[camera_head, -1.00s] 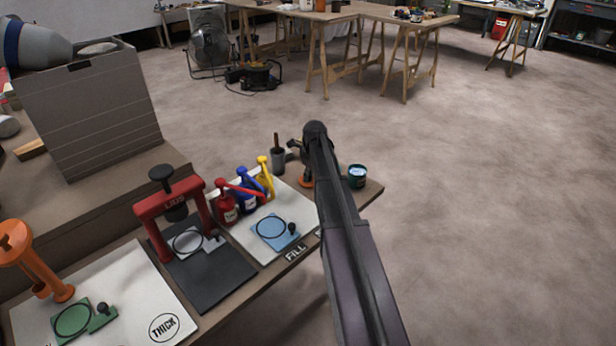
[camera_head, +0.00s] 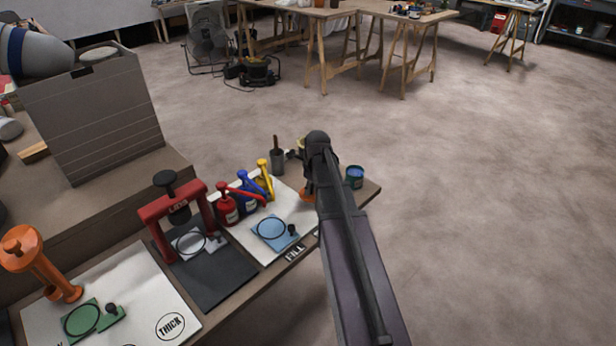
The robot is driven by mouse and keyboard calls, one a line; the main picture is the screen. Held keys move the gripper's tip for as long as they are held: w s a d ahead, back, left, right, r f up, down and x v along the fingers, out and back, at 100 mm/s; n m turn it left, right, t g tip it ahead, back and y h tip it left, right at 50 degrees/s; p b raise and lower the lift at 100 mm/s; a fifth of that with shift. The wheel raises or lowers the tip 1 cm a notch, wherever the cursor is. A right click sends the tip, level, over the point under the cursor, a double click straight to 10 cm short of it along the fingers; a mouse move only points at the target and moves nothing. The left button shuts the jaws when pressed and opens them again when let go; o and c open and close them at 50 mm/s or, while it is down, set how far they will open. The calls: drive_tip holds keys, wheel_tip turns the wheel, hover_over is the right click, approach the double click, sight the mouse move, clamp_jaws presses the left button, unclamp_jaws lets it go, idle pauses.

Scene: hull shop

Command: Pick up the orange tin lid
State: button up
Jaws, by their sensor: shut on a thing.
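The orange tin lid (camera_head: 307,195) shows only as a small orange patch at the left edge of my arm, near the far right end of the bench. The rest of it is behind the arm. My gripper (camera_head: 311,181) is mostly hidden behind my dark arm, and it is shut on the lid. I cannot tell whether the lid is touching the bench or clear of it. A dark tin (camera_head: 355,177) with blue on top stands just right of the arm.
Red, blue and yellow pump bottles (camera_head: 246,194) stand left of the arm. A blue plate (camera_head: 272,230) lies before them. A red press (camera_head: 172,212), an orange press (camera_head: 38,262) and a green plate (camera_head: 90,318) are further left. The floor to the right is clear.

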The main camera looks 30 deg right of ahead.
drive_tip(key=shift+s+a+r, duration=0.1)
drive_tip(key=shift+s+a, duration=0.2)
drive_tip(key=shift+s, duration=0.45)
drive_tip(key=shift+s+a+r, duration=0.1)
drive_tip(key=shift+s+a, duration=0.15)
drive_tip(key=shift+s, duration=0.5)
drive_tip(key=shift+s+a, duration=0.3)
drive_tip(key=shift+s, duration=0.45)
